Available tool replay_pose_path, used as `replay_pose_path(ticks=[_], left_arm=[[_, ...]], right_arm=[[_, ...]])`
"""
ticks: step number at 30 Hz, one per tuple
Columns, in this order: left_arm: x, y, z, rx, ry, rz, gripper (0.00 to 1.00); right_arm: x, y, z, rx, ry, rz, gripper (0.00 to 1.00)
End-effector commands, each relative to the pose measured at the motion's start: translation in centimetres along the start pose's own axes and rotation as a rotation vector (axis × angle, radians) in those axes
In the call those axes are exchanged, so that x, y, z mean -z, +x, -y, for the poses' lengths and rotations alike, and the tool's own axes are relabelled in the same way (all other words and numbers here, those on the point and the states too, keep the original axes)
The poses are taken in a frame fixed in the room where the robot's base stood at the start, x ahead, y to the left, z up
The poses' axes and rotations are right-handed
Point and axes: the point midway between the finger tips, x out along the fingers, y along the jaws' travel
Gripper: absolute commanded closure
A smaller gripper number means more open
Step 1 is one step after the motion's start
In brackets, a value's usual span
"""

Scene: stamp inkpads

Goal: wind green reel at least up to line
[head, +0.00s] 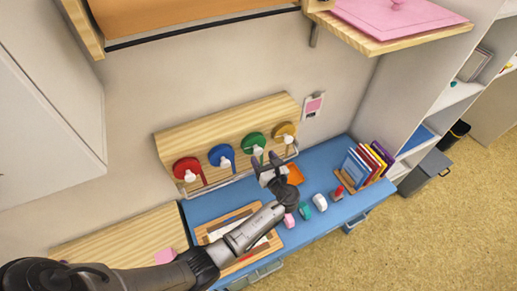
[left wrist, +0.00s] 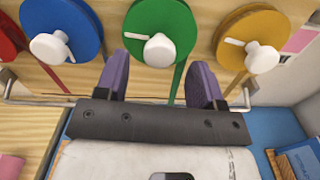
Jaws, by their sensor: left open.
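The green reel (head: 253,142) with a white knob is mounted on a wooden wall board, third from the left. In the left wrist view the green reel (left wrist: 163,22) fills the top middle. Its white knob (left wrist: 158,50) has a pointed handle to the left. A green ribbon (left wrist: 178,84) hangs from the reel's right side. A thin line (left wrist: 45,96) crosses the board low down; the ribbon's lower end is hidden. My left gripper (head: 265,164) is open; its purple fingertips (left wrist: 158,72) are spread just below the knob, one to each side. My right gripper is out of view.
Red (head: 187,169), blue (head: 221,155) and yellow (head: 284,132) reels flank the green one. A metal rail (left wrist: 25,99) runs along the board's bottom. The blue desk (head: 330,218) below holds tape rolls, a stamp and books (head: 362,164). A shelf overhangs above.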

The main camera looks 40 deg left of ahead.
Motion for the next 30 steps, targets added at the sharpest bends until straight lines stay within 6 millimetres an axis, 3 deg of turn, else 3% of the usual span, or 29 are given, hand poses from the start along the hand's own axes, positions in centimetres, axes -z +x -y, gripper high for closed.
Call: replay_pose_path(ticks=[9,23,30], left_arm=[[-0.1,3.5,0.0,0.000,0.001,0.000,0.38],[0.0,4.3,0.0,0.000,-0.001,-0.001,0.38],[0.0,4.2,0.0,0.000,-0.001,-0.001,0.60]], right_arm=[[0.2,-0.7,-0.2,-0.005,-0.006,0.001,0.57],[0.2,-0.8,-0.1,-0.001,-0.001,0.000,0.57],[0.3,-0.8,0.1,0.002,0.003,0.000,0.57]])
